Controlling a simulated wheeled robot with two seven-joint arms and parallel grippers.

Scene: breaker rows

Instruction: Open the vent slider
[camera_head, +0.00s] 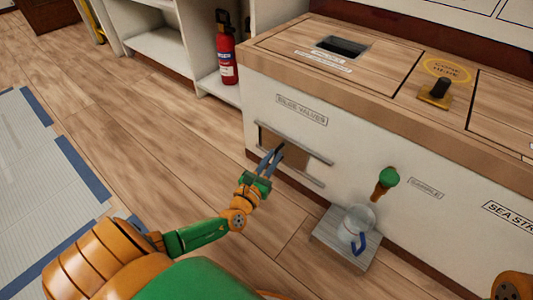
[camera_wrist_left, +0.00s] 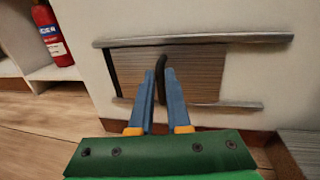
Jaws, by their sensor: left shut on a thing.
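The vent slider is a wood-grained panel (camera_head: 306,163) between two grey horizontal rails on the white cabinet front. It also shows in the left wrist view (camera_wrist_left: 200,78), with a dark upright handle (camera_wrist_left: 162,66) on it. A narrow dark strip shows at the panel's left end. My left gripper (camera_head: 274,156) reaches the panel from the front. In the left wrist view its blue fingers (camera_wrist_left: 160,76) are shut on the handle, whose lower part they partly hide. My right gripper is out of view.
Right of the slider, a green-topped tap (camera_head: 388,178) juts out above a clear jug (camera_head: 357,222) on a low grey platform (camera_head: 330,237). A red fire extinguisher (camera_head: 226,58) stands left of the cabinet.

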